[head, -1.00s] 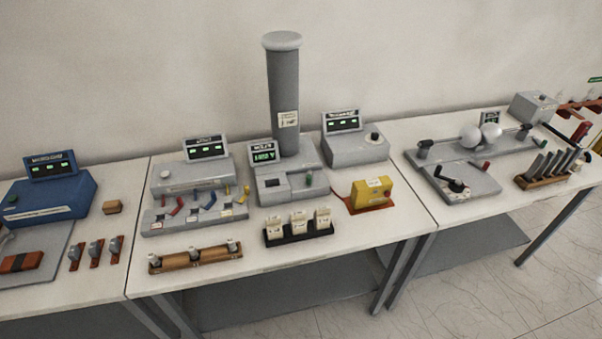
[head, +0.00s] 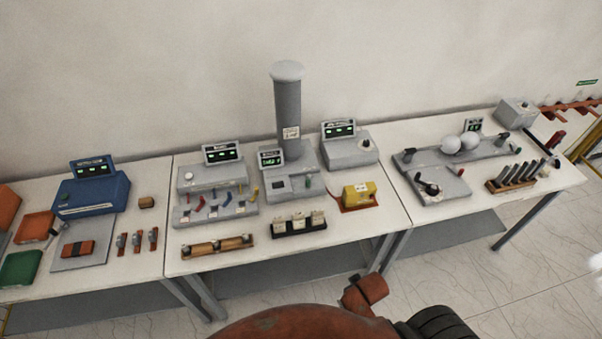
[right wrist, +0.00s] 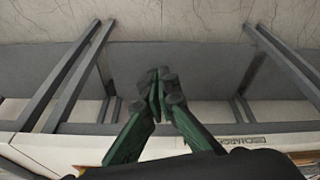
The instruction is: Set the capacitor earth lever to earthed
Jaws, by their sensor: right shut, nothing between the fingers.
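On the right table, a grey base plate (head: 446,182) carries a black dial-like part with a short black handle (head: 429,187) and a small red part at its right. Which part is the capacitor earth lever cannot be read at this size. My right gripper (right wrist: 161,88), with green fingers and dark pads, is shut and empty in the right wrist view. It is near a table's front edge, with legs, lower shelf and floor behind it. It is not seen in the head view, and my left gripper is in neither view.
A tall grey bushing (head: 288,110), metered boxes and a yellow box (head: 358,194) crowd the middle table. Floor in front is open.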

